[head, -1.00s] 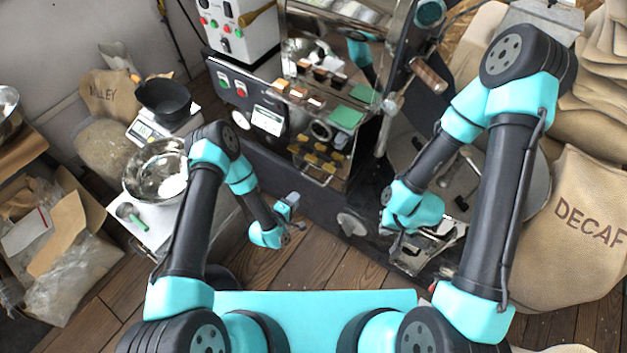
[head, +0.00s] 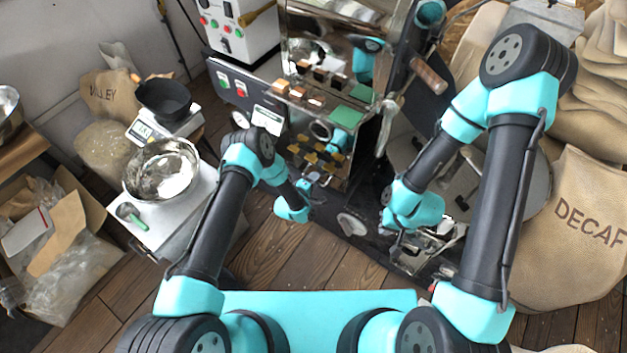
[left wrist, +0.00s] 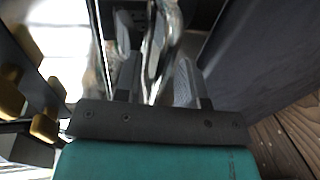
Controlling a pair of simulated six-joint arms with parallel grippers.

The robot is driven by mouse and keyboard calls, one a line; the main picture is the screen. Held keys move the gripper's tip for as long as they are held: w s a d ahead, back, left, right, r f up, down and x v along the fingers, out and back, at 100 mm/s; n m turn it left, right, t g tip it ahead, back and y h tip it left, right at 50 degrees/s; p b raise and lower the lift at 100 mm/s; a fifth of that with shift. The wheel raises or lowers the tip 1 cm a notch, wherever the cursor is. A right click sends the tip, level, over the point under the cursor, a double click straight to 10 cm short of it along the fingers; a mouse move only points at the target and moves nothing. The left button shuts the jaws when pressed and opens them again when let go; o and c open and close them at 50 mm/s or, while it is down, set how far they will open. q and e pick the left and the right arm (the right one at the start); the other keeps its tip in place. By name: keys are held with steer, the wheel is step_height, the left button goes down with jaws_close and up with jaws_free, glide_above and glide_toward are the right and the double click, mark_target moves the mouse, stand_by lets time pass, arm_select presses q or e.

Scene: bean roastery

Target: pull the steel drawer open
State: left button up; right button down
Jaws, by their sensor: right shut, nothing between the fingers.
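The steel drawer appears to be the shiny tray front (head: 325,178) low on the dark machine. Gold-yellow blocks (head: 318,158) stand just behind it; dark-ended yellow ones also show at the left of the left wrist view (left wrist: 45,127). My left gripper (head: 322,180) is at this front, partly hidden by its own wrist. In the left wrist view its fingers (left wrist: 157,82) are apart, with a shiny curved steel piece (left wrist: 160,45) between them. I cannot tell whether they touch it. My right gripper (head: 425,245) is shut and empty, low at the right.
Brown and green blocks (head: 345,117) sit on the machine above. A round knob (head: 352,223) shows low on its front. A scale with a black pan (head: 165,100) and a steel bowl (head: 162,170) stand left. A decaf sack (head: 575,235) lies right. Wooden floor before the machine is clear.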

arm_select(q)
steer(key=shift+c, duration=0.2)
jaws_close()
stand_by(0.4)
